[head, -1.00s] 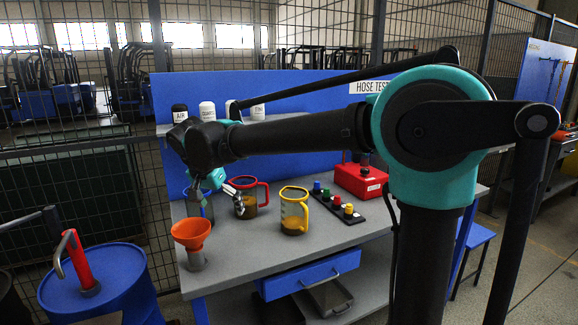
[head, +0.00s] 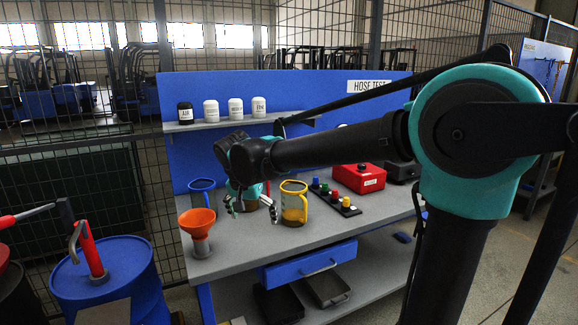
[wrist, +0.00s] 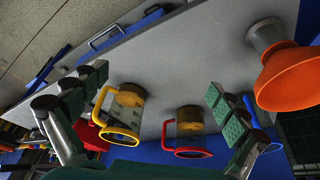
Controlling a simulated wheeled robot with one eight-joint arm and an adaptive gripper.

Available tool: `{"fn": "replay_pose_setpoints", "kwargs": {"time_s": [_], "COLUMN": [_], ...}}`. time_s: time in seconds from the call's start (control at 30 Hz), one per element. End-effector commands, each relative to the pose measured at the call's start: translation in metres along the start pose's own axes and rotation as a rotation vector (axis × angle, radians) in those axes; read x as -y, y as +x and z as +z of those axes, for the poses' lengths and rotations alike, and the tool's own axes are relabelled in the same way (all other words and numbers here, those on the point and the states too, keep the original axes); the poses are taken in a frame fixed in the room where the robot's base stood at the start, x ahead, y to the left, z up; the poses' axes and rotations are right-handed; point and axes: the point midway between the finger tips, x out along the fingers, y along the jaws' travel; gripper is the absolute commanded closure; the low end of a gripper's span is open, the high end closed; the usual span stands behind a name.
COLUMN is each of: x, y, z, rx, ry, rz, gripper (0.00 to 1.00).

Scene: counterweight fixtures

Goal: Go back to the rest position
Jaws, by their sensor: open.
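My gripper (head: 252,212) is open above the workbench in the head view, its fingers spread and empty. In the wrist view its two padded fingers (wrist: 158,98) stand wide apart. A yellow-rimmed jug (head: 293,204) with amber liquid stands just right of the gripper; it also shows in the wrist view (wrist: 122,110). A red-rimmed jug (wrist: 189,128) is between the fingers in the wrist view, and my gripper mostly hides it in the head view. A blue-rimmed jug (head: 203,193) stands to the left, partly hidden behind an orange funnel (head: 197,222).
The grey workbench (head: 235,262) has a blue back panel and a shelf of bottles (head: 211,111). A row of coloured caps (head: 335,197) and a red box (head: 358,178) stand right of the jugs. A blue drum (head: 105,280) with a pump is at left.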

Motion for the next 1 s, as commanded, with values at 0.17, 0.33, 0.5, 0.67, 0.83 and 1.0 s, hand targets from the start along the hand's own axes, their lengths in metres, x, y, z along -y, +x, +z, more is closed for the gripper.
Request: {"fn": "replay_pose_setpoints", "kwargs": {"time_s": [0.17, 0.33, 0.5, 0.67, 0.83, 1.0], "x": [-0.059, -0.140, -0.218, -0.276, -0.310, -0.317], "y": [0.032, 0.073, 0.110, 0.137, 0.153, 0.156], "z": [-0.003, 0.009, 0.041, 0.082, 0.118, 0.127], "rx": [0.022, 0.039, 0.036, 0.016, -0.009, -0.016], "ry": [-0.031, -0.080, -0.135, -0.184, -0.223, -0.233], "rz": [-0.011, -0.036, -0.069, -0.094, -0.109, -0.110], "gripper": [0.02, 0.02, 0.02, 0.02, 0.02, 0.02]}}
